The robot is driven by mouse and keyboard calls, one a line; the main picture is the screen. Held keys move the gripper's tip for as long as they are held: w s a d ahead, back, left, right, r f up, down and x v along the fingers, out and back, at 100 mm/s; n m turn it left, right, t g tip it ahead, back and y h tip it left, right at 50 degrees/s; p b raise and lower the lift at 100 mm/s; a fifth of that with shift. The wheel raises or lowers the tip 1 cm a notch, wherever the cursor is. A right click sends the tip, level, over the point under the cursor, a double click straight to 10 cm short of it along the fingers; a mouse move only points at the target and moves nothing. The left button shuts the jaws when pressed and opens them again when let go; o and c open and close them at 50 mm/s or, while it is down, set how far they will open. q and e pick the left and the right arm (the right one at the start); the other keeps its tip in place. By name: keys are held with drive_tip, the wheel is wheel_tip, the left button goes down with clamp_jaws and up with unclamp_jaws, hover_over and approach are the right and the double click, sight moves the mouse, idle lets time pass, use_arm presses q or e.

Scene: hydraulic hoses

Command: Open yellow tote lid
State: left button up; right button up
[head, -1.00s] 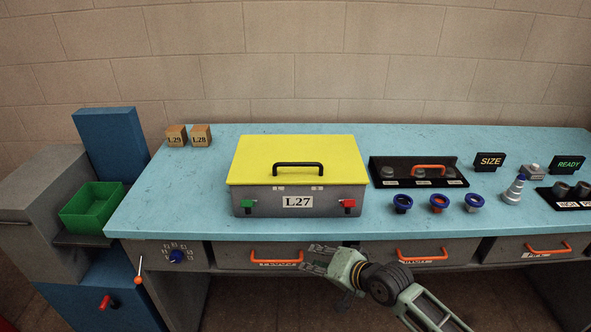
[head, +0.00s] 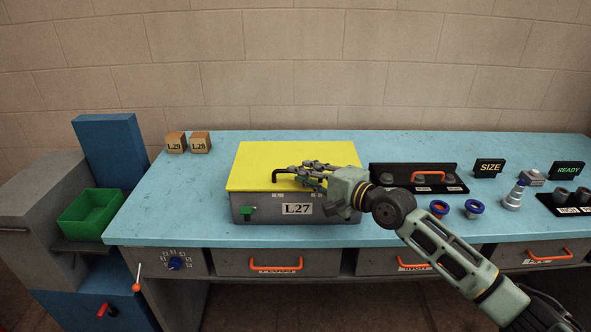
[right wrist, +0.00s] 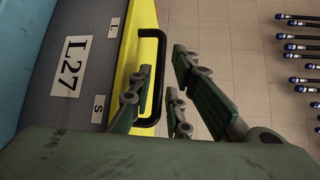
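The yellow tote lid (head: 258,163) is shut flat on the grey tote (head: 268,207) labelled L27. A black handle (head: 280,172) stands on the lid; its right part is hidden by my right gripper. My right gripper (head: 312,174) is open at the handle. In the right wrist view the handle (right wrist: 160,75) shows between the spread fingers (right wrist: 160,95), one finger on the lid side and two on the other; contact cannot be told. The green latch (head: 247,211) shows on the tote's front left; the red latch is hidden behind my arm. My left gripper is out of view.
The tote stands on a blue bench (head: 180,205). A black rack (head: 412,176) and blue rings (head: 473,208) lie to the right. A green bin (head: 92,211) is beside the bench. Bench room left of the tote is clear.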

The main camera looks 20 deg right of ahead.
drive_tip(key=shift+x, duration=1.7)
clamp_jaws()
